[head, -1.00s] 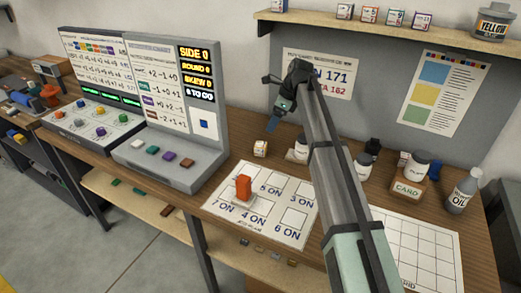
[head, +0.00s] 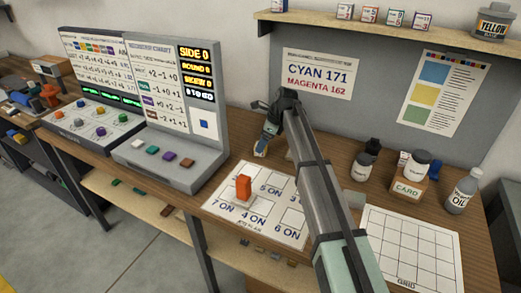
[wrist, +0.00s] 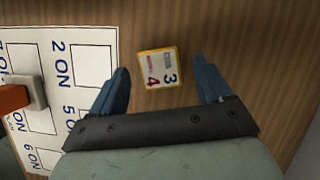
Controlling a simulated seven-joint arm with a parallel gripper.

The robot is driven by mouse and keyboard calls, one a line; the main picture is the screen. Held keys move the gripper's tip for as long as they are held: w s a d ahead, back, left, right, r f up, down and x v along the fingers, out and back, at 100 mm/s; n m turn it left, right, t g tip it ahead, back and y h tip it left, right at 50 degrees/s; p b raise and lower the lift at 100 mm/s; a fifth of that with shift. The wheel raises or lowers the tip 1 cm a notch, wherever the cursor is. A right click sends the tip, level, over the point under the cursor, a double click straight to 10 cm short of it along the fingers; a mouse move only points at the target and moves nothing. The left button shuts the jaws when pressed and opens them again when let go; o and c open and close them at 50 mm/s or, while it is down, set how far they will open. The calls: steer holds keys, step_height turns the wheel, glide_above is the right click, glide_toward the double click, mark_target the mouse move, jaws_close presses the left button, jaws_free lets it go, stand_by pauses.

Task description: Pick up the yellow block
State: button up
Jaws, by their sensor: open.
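The yellow block (wrist: 158,68) has yellow edges and a pale top printed with 3 and 4. It sits on the wooden bench beside the white numbered sheet. In the wrist view my gripper (wrist: 161,74) is open, with one blue finger to each side of the block and gaps between them. I cannot tell the height left above it. In the head view my gripper (head: 267,138) hangs over the block (head: 260,152) and hides most of it.
An orange block (head: 243,187) stands on a pale base on the numbered sheet (head: 262,222), left of my gripper. The grey console (head: 190,120) stands left.

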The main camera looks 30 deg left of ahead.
steer(key=shift+x, duration=1.45)
steer(key=shift+c, duration=0.4)
steer(key=c, duration=1)
steer(key=shift+o, duration=0.2)
